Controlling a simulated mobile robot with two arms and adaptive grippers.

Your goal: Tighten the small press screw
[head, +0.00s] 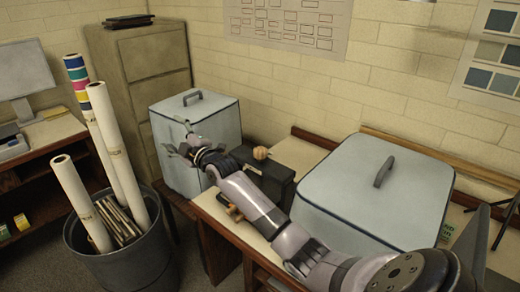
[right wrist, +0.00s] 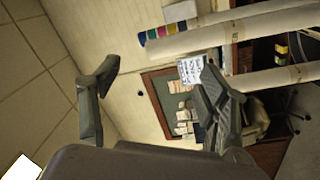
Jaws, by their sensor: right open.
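A dark box-like piece (head: 278,184) with a round wooden knob (head: 261,153) on top stands on the bench, partly behind my right arm. It may be the small press with its screw, but I cannot tell for sure. My right gripper (head: 180,140) is open and empty, raised in front of the left grey lidded bin, to the left of the knob and apart from it. In the right wrist view its two fingers (right wrist: 158,66) are spread with nothing between them. My left gripper is not in view.
A large grey lidded box (head: 385,185) fills the right of the bench (head: 236,232). The left grey bin (head: 215,118) stands by a filing cabinet (head: 158,75). A dark barrel (head: 125,268) with tall paper rolls (head: 110,135) stands at front left.

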